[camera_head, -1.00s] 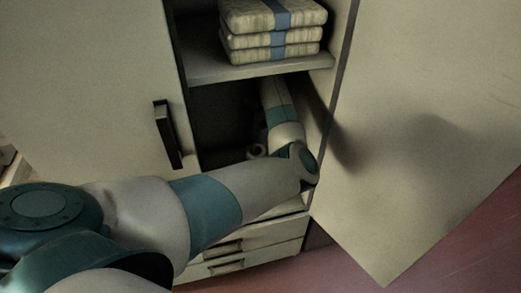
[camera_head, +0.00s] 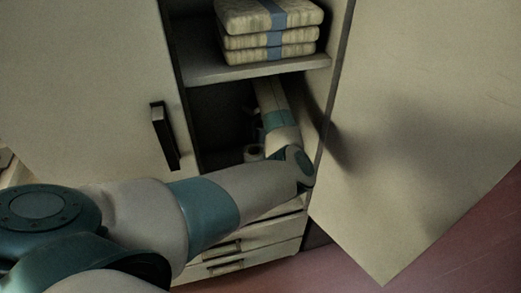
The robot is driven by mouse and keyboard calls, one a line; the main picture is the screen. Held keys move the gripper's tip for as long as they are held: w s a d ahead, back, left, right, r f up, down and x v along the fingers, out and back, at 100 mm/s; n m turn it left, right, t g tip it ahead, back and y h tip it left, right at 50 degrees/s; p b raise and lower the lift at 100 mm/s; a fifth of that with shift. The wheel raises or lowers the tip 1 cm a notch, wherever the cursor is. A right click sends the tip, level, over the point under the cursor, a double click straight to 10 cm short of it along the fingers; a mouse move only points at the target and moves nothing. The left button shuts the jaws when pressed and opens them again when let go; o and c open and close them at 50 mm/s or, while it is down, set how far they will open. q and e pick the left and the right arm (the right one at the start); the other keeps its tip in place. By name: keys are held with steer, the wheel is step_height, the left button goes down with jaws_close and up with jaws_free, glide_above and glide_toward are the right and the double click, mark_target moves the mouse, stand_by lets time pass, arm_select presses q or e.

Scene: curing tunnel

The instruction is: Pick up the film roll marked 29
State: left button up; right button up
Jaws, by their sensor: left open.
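A small pale round thing (camera_head: 253,152), which looks like the end of a roll, stands low in the dark lower compartment of the cabinet. My arm partly covers it and no number can be read on it. My left arm reaches in from the left and bends up into this compartment. My left gripper (camera_head: 258,134) is mostly hidden behind the forearm, just above the round thing. It is open, and I cannot tell whether it touches the thing. My right gripper is not in view.
A shelf (camera_head: 245,72) above the compartment carries stacked pale folded bundles (camera_head: 268,30) with blue bands. The open cabinet door (camera_head: 420,130) stands close on the right. A closed door with a dark handle (camera_head: 164,136) is on the left. Drawers (camera_head: 250,243) lie below.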

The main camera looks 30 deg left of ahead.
arm_select(q)
steer(key=shift+f, duration=0.1)
steer(key=shift+w+a+f, duration=0.15)
steer(key=shift+f, duration=1.1)
steer(key=shift+w+a+f, duration=0.1)
steer(key=shift+a+f, duration=0.05)
steer(key=shift+f, duration=1.1)
steer(key=c, duration=1.5)
